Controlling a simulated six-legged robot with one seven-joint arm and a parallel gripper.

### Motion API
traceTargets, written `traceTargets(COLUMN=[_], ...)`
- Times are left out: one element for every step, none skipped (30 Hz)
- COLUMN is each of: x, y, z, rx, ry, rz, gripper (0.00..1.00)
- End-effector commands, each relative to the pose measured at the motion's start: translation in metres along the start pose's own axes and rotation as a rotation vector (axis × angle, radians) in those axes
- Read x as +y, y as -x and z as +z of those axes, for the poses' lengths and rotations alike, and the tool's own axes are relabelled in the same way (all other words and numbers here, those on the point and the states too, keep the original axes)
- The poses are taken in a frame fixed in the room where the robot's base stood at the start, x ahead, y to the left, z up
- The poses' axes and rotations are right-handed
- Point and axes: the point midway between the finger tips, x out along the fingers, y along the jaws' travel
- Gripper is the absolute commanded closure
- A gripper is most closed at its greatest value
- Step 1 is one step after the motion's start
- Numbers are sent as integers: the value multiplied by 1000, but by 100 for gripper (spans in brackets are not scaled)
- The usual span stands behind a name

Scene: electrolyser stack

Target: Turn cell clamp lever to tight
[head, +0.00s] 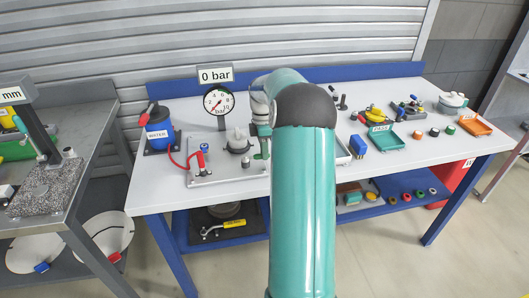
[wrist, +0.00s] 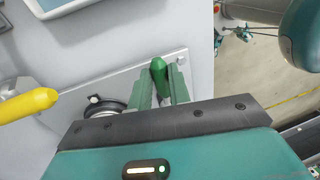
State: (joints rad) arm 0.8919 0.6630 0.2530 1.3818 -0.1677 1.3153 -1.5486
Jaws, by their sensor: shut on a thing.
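My gripper (wrist: 163,86) is shut on a green handle (wrist: 158,68), which looks like the grip of the cell clamp lever. The handle's rounded end shows between the two green fingers in the wrist view; its lower part is hidden. The handle stands over a grey base plate (wrist: 112,84). In the head view my arm covers part of the scene, and my gripper (head: 262,143) shows only partly, at the right end of the plate (head: 222,175). A grey cell fitting (head: 237,143) stands on the plate to its left. No tight marking can be read.
A gauge (head: 217,101) under a "0 bar" sign stands behind the plate. A blue water container (head: 158,130) and a red hose (head: 178,158) are to the left. A yellow handle (wrist: 28,104) lies left in the wrist view. Trays and small parts fill the bench's right side.

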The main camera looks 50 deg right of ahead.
Motion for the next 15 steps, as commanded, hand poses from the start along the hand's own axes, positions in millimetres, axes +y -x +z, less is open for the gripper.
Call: traceTargets(x=[2,2,3,3,4,4,4,4,4,4,4,4,5,5,5], y=[3,3,3,3,3,3,3,3,4,4,4,4,4,4,4], z=[-1,-1,-1,-1,-1,-1,-1,-1,-1,-1,-1,-1,-1,-1,-1], rx=[-2,-4,-6,-7,-8,-9,-9,-10,-10,-11,-11,-11,-11,-11,-11], ry=[14,22,31,37,42,46,49,51,53,54,55,55,56,56,56], rz=[6,6,6,6,6,6,6,6,6,7,7,7,7,8,8], gripper=[100,100,100,100,100,100,100,100,100,100,100,100,100,100,100])
